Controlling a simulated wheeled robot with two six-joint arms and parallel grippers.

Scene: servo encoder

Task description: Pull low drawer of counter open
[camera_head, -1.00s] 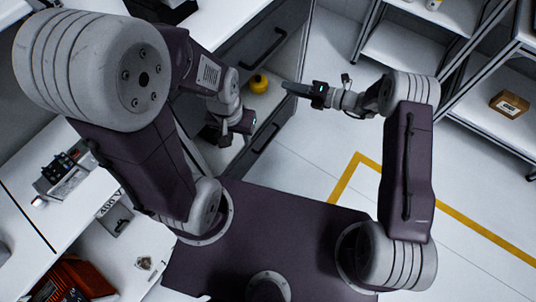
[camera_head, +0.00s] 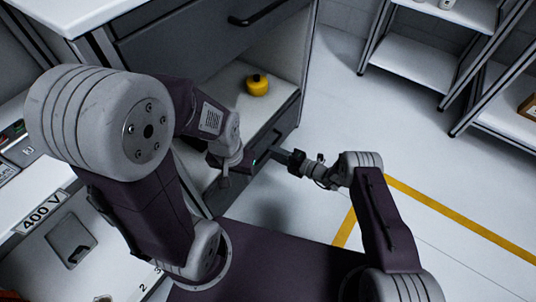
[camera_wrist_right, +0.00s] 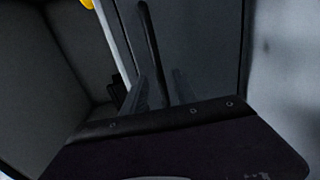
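The low drawer (camera_head: 288,113) is the dark grey front at the bottom of the counter, below an open shelf, and looks shut. Its dark bar handle (camera_head: 267,139) is partly hidden by my grippers. My right gripper (camera_head: 277,154) is at the drawer front near the handle. In the right wrist view its two fingers (camera_wrist_right: 162,90) are apart, and the handle (camera_wrist_right: 149,35) runs down between them in the picture; contact is unclear. My left gripper (camera_head: 245,163) hangs in front of the drawer, left of the right one; its fingers are too small to read.
An upper drawer (camera_head: 190,42) with a bar handle (camera_head: 258,14) is above the shelf. A yellow round object (camera_head: 257,85) sits on the shelf. Metal shelving (camera_head: 425,62) stands at the back right. The floor right of the counter is clear, with yellow tape (camera_head: 455,213).

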